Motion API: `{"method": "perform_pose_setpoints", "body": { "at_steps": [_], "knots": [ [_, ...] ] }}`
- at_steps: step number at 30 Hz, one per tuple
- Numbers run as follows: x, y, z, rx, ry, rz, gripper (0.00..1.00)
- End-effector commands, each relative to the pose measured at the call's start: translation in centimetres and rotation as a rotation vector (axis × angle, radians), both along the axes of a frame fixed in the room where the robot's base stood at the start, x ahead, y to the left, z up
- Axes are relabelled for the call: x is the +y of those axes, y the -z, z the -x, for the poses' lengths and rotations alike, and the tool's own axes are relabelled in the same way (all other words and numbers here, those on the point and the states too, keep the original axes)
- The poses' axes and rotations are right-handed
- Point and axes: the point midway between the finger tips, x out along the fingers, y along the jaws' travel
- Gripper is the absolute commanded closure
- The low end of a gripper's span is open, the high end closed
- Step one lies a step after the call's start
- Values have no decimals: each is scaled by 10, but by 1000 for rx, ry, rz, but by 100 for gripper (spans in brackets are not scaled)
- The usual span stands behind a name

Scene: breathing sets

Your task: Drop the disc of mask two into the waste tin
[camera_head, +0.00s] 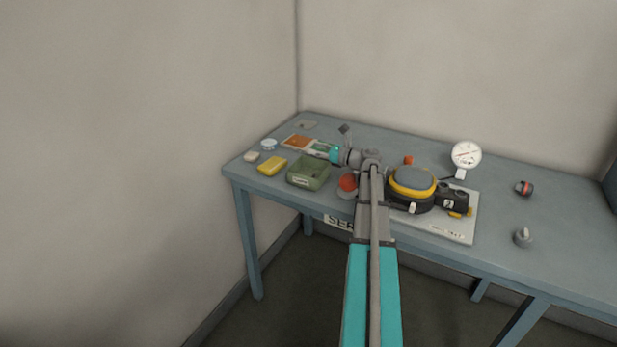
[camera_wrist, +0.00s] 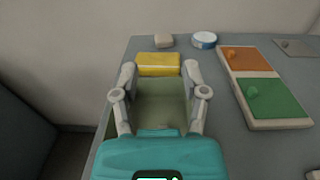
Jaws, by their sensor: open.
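A green open box (camera_head: 308,173), which looks like the waste tin, stands at the table's left front with a small pale label. In the wrist view the green box (camera_wrist: 165,88) lies beneath and between my fingers. My gripper (camera_wrist: 159,72) is open, with nothing seen between its fingertips. In the head view my teal gripper body (camera_head: 335,153) is behind and right of the box; its fingers are not clear. I cannot tell which thing is mask two, or make out its disc. The box's floor is partly hidden by my gripper body.
A yellow case (camera_head: 272,165), a pale block (camera_head: 251,156) and a blue-white round tin (camera_head: 268,144) stand left of the box. An orange-and-green board (camera_wrist: 262,85) is to the right in the wrist view. A black-yellow round device (camera_head: 412,188) stands right of my arm.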

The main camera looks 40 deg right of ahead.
Motion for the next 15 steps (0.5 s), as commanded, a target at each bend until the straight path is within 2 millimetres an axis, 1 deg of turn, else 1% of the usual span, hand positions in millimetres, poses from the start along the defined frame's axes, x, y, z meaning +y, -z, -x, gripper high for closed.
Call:
{"method": "perform_pose_setpoints", "body": {
  "at_steps": [9,15],
  "knots": [
    [-14,0,35,0,2,0,43],
    [-23,0,55,0,2,0,43]
  ]
}}
